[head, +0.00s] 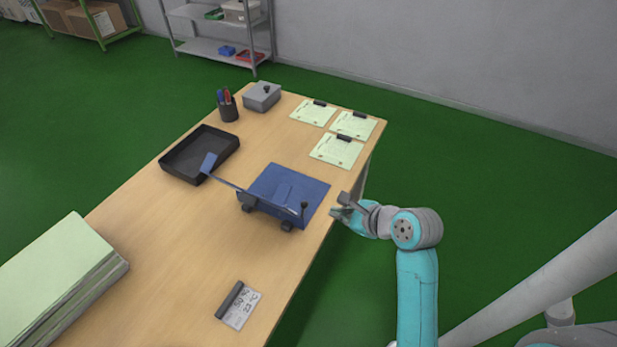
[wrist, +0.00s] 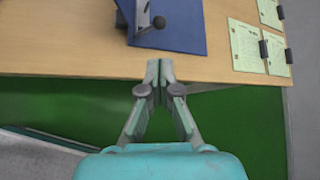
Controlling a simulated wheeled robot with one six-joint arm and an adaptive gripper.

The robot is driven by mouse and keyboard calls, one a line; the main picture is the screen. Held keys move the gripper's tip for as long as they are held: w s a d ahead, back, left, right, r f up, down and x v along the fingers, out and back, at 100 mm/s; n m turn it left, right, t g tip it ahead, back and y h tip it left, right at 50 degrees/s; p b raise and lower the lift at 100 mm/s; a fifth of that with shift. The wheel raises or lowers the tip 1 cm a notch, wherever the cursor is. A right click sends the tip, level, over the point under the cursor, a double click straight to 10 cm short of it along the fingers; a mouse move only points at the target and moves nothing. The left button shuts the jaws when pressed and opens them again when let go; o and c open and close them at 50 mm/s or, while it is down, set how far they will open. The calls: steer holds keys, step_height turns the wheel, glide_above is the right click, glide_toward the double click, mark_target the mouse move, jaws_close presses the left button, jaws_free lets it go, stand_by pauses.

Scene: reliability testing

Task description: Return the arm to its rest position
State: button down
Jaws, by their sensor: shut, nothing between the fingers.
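My gripper (head: 341,207) is at the end of the teal arm, at the right edge of the wooden table in the head view. In the wrist view its two fingers (wrist: 159,66) come together at the tips, with nothing between them, in front of the table edge. The arm (head: 417,285) is bent, with its forearm pointing left toward the table. A blue device (head: 288,192) with a long lever and a dark ball knob sits on the table just left of my gripper, apart from it.
The wooden table (head: 180,265) carries a black tray (head: 182,167), a pen cup (head: 228,108), a grey box (head: 262,97), several clipboards (head: 337,149), a stack of green sheets (head: 55,270) and a small card (head: 239,305). Green floor (head: 490,180) right of the table is open.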

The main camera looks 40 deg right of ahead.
steer(key=s+a+f+n+t+h, duration=0.1)
steer(key=s+a+f+n, duration=0.3)
steer(key=s+a+n, duration=0.15)
steer(key=s+a+f+n+h, duration=0.1)
steer(key=s+a+f+n, duration=0.35)
steer(key=a+n, duration=0.25)
steer(key=s+a+r+n+t, duration=0.1)
steer(key=s+a+r+n, duration=0.2)
steer(key=s+n, duration=0.5)
steer(key=s+a+r+n+t+y, duration=0.1)
steer(key=s+a+r+n+t, duration=0.1)
steer(key=s+r+n, duration=0.3)
steer(key=s+a+n, duration=0.1)
steer(key=s+n, duration=0.3)
steer(key=shift+a+r+y, duration=0.15)
steer(key=shift+a+y, duration=0.05)
steer(key=shift+y, duration=0.1)
